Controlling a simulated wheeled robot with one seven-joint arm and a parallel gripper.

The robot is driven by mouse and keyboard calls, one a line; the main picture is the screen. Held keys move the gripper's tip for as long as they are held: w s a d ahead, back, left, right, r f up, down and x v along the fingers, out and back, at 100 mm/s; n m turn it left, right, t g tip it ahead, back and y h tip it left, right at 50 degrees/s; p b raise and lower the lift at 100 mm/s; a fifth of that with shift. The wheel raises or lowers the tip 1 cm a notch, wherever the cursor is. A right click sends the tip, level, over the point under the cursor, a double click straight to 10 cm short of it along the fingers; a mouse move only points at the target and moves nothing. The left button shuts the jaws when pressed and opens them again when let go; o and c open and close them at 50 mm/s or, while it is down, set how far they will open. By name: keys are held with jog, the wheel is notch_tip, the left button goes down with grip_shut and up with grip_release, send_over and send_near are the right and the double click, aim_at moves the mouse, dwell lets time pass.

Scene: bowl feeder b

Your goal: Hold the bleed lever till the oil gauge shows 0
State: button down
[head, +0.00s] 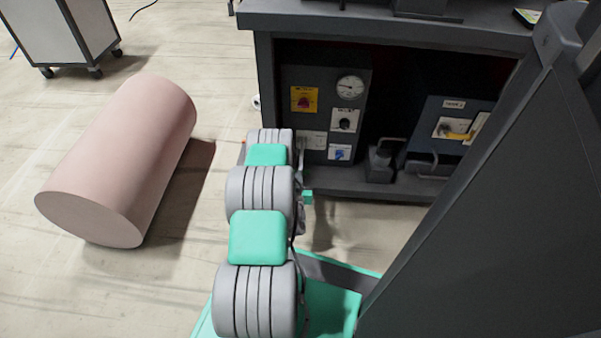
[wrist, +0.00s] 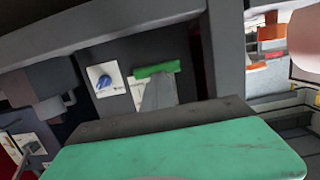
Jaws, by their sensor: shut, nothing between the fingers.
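A round white gauge (head: 350,87) sits at the top right of a dark control panel (head: 324,76) in the head view; its reading is too small to make out. Below it is a dark knob on a white plate (head: 345,120). A yellow handle (head: 456,133) is on a blue-grey box to the right. I cannot tell which control is the bleed lever. In the wrist view my gripper (wrist: 157,70) is shut and empty, its green-tipped grey end in front of a dark panel. A blue knob on a white plate (wrist: 103,81) shows left of it. Contact cannot be judged.
A red knob on a yellow plate (head: 304,99) is left of the gauge. A dark bench frame (head: 385,30) overhangs the panels. A small dark block (head: 379,166) stands on the lower shelf. A large pink cylinder (head: 120,160) lies on the floor left; a cart (head: 62,35) stands behind.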

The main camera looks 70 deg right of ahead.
jog(key=shift+w+d+f, duration=0.15)
jog(key=shift+w+f, duration=0.45)
jog(key=shift+d+r, duration=0.1)
jog(key=shift+r, duration=0.05)
dwell(0.4)
jog(key=shift+d+r+p, duration=0.1)
jog(key=shift+r+p, duration=0.5)
jog(key=shift+p, duration=0.3)
jog(key=s+a+r+p, duration=0.5)
jog(key=a+r+p, duration=0.3)
jog(key=a+r, duration=0.3)
jog(key=v, duration=0.3)
jog(key=shift+w+a, duration=0.15)
